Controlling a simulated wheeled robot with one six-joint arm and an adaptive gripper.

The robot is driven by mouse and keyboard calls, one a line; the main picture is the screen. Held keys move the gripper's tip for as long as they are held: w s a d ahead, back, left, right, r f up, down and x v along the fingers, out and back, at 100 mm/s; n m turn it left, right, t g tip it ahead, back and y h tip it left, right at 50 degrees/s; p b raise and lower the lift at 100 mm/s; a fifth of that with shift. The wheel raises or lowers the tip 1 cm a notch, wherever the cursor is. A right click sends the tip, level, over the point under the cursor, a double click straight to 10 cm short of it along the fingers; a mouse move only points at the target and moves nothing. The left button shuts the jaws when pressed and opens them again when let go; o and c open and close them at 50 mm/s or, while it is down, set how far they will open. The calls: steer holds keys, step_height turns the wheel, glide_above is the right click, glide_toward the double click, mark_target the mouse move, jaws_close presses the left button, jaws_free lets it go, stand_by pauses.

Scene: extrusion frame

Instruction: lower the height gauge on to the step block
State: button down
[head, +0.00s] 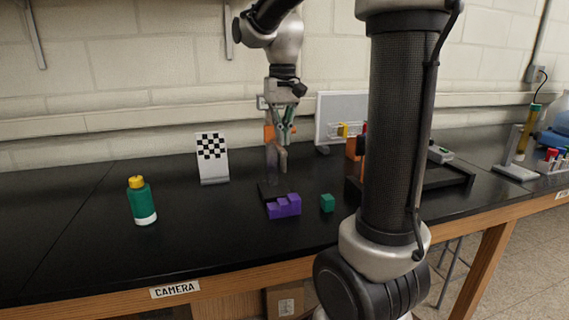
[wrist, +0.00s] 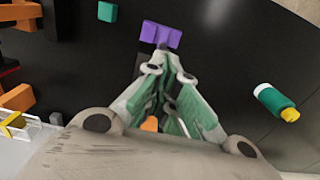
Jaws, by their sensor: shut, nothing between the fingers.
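The purple step block (head: 284,206) sits on the black bench, with steps of different heights; it also shows at the top of the wrist view (wrist: 160,36). Just behind it stands what looks like the height gauge, with a dark base, a grey upright column (head: 271,165) and an orange part near its top. A small orange patch (wrist: 151,124) shows between my fingers in the wrist view. My gripper (head: 286,138) points down beside the gauge's upper part, above the block, shut and empty. Whether it touches the gauge, I cannot tell. A tan piece hangs just below the fingertips.
A green cube (head: 327,203) lies right of the block. A green bottle with a yellow cap (head: 142,203) and a checkerboard card (head: 212,158) stand to the left. My arm column hides part of the bench.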

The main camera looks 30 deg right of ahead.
mark_target(283, 150)
steer(key=shift+f, duration=0.2)
stand_by(0.5)
steer(key=shift+f, duration=5.4)
steer(key=shift+r, duration=4)
